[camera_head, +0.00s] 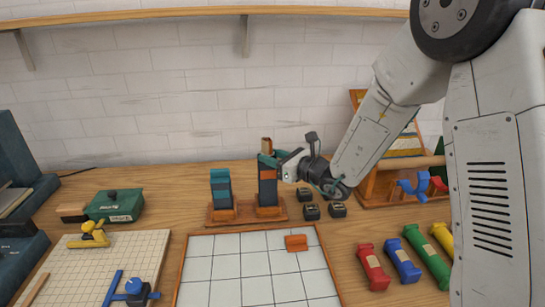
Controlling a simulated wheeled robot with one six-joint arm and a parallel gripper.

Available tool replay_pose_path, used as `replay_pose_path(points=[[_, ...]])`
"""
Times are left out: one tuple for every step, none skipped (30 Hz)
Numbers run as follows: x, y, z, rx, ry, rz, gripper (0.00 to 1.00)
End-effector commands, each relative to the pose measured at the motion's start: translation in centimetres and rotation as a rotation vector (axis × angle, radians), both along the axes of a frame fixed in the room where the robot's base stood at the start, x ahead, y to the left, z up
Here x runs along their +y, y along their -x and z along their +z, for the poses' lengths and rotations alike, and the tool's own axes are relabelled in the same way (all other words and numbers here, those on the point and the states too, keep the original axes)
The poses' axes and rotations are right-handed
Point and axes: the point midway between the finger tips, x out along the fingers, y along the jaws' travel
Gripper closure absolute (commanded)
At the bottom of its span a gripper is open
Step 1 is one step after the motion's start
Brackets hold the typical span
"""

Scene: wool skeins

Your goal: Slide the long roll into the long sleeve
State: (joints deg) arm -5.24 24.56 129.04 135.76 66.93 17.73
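A wooden stand (246,212) at the middle back of the table bears two upright holders side by side. The left one (221,188) is shorter, teal with dark bands. The right one (267,192) is taller, dark with an orange-brown band, and looks like the long sleeve. My gripper (268,159) is at the top of the right one, coming in from the right. A tan-brown piece (267,145), perhaps the end of the long roll, stands upright between the fingers and sticks out above them. How far it reaches into the sleeve is hidden.
Small dark blocks (311,212) lie right of the stand. A white gridded tray (256,270) with an orange piece (296,243) is in front. Red (373,267), blue (402,260) and green (425,257) rolls lie at right. A wooden rack (375,188) stands behind them.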

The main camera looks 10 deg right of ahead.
Motion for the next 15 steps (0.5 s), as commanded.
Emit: replay_pose_path(points=[[-0.1, 0.5, -1.4, 0.032, 0.015, 0.0, 0.5], [-0.1, 0.5, -1.4, 0.032, 0.015, 0.0, 0.5], [0.0, 0.5, -1.4, 0.032, 0.015, 0.0, 0.5], [0.0, 0.5, -1.4, 0.032, 0.015, 0.001, 0.5], [0.0, 0.5, -1.4, 0.032, 0.015, 0.001, 0.49], [0.0, 0.5, -1.4, 0.033, 0.016, 0.001, 0.49], [-0.1, 0.5, -1.4, 0.033, 0.016, 0.001, 0.49], [-0.1, 0.5, -1.4, 0.032, 0.015, 0.001, 0.49], [-0.3, 0.7, -1.4, 0.031, 0.016, 0.0, 0.49], [-0.4, 0.8, -1.3, 0.03, 0.015, 0.0, 0.49], [-0.6, 1.0, -1.3, 0.03, 0.016, 0.0, 0.49], [-1.0, 1.3, -1.2, 0.029, 0.015, 0.0, 0.49], [-1.4, 1.7, -1.1, 0.028, 0.014, -0.001, 0.49], [-1.8, 2.0, -1.1, 0.027, 0.014, -0.002, 0.49], [-2.3, 2.5, -0.9, 0.025, 0.012, -0.003, 0.49]])
